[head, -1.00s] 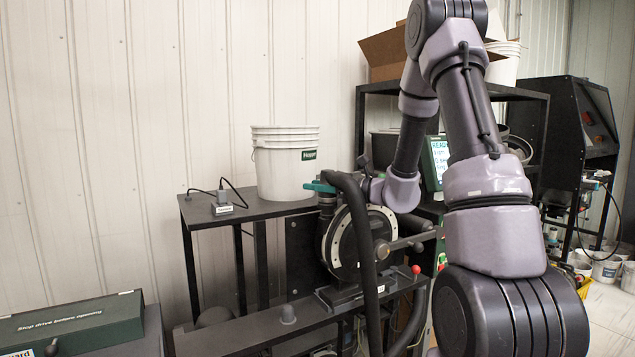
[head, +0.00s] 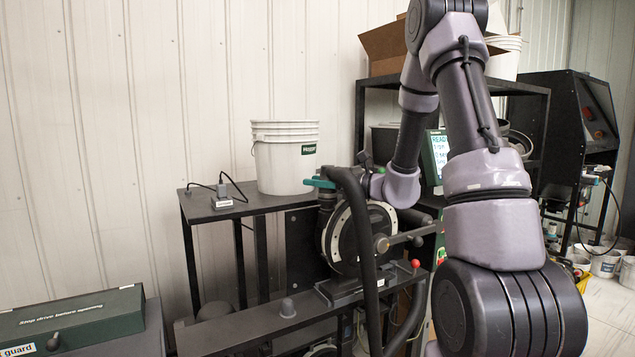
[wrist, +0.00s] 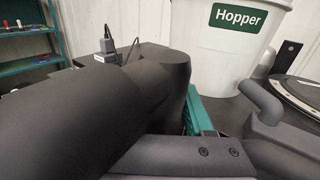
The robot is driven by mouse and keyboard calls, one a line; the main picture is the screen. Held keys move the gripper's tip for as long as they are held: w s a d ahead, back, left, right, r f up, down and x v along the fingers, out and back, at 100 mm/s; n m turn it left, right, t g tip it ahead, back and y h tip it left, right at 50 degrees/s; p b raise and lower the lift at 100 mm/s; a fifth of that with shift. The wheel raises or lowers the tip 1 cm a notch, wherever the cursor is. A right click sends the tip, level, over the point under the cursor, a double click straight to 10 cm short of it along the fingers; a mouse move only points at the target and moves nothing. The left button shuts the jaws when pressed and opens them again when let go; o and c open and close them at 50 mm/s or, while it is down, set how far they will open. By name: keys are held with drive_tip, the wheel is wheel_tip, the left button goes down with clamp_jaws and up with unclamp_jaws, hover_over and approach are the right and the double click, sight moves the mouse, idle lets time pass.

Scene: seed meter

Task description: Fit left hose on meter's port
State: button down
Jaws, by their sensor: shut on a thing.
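The thick black hose (head: 366,262) arches up in front of the meter (head: 346,242), a round dark disc with a pale bolted rim. My gripper (head: 321,183), with teal fingertips, is shut on the hose near its upper end, at the meter's upper left. In the wrist view the hose (wrist: 75,115) fills the left and middle, bending down beside a teal finger (wrist: 203,112). A dark upright fitting (head: 327,203), seemingly the meter's port, stands just under the gripper. The hose's mouth is hidden, so I cannot tell whether it touches or surrounds the port.
A white hopper bucket (head: 287,160) stands close behind on a dark table (head: 235,208), with a small grey plug box (head: 222,202) to its left. A lever with a red knob (head: 415,264) is right of the meter. A green box (head: 75,318) sits at lower left.

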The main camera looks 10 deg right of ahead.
drive_tip(key=shift+f, duration=0.45)
drive_tip(key=shift+c, duration=1)
unclamp_jaws()
drive_tip(key=v, duration=1)
drive_tip(key=shift+s+d, duration=0.3)
drive_tip(key=shift+d, duration=0.1)
